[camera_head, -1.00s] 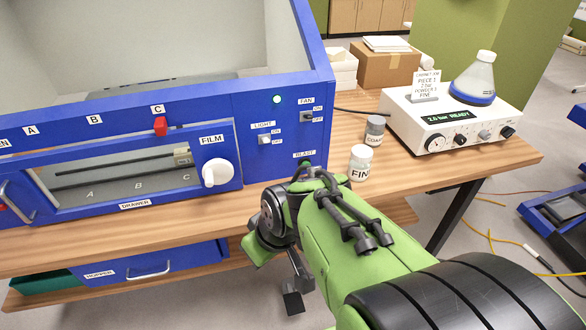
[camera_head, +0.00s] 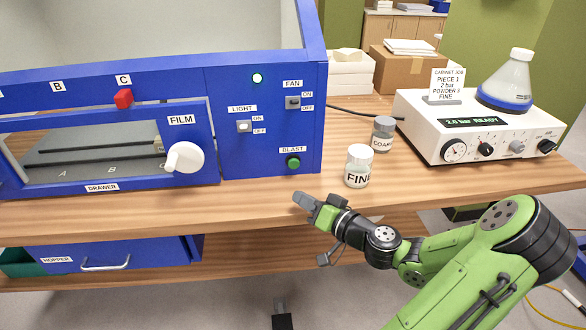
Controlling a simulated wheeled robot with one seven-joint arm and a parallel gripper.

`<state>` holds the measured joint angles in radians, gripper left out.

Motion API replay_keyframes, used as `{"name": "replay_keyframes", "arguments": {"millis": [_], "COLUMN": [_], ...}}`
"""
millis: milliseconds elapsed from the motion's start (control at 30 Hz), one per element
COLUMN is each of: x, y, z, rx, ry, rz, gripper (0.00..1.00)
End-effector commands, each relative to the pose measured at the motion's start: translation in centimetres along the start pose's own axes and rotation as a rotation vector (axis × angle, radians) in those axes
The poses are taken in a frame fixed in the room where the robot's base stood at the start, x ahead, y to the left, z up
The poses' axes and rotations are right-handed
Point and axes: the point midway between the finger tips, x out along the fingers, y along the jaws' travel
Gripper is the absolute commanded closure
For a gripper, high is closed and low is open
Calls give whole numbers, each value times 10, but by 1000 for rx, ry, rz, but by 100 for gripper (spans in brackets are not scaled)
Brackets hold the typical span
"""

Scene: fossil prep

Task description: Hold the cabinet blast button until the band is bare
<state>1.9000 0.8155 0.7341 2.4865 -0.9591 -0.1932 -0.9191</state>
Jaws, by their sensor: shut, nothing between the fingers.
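The blue blast cabinet (camera_head: 262,185) stands on the wooden bench. Its green blast button (camera_head: 293,163) is on the right front panel under the BLAST label, in plain view. My gripper (camera_head: 302,201) is shut and empty, in front of and below the button, apart from it. Its tips point left near the bench's front edge. A drawer window (camera_head: 90,155) shows a grey surface with dark strips and letters; I cannot tell whether any is the band.
A FINE jar (camera_head: 358,168) and a COARSE jar (camera_head: 383,134) stand right of the cabinet. A white control box (camera_head: 470,150) reads "2.0 bar READY" and carries a flask (camera_head: 507,80). The white FILM knob (camera_head: 184,158) sticks out left of the panel.

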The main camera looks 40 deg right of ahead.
Motion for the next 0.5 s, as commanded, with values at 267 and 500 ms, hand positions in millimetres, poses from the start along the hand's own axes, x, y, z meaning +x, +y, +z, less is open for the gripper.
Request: {"name": "replay_keyframes", "arguments": {"millis": [267,500], "x": [3,28], "y": [0,11], "z": [-2,-16], "rx": [0,-1], "ry": [-5,-6], "rz": [-1,-5], "gripper": [100,100]}}
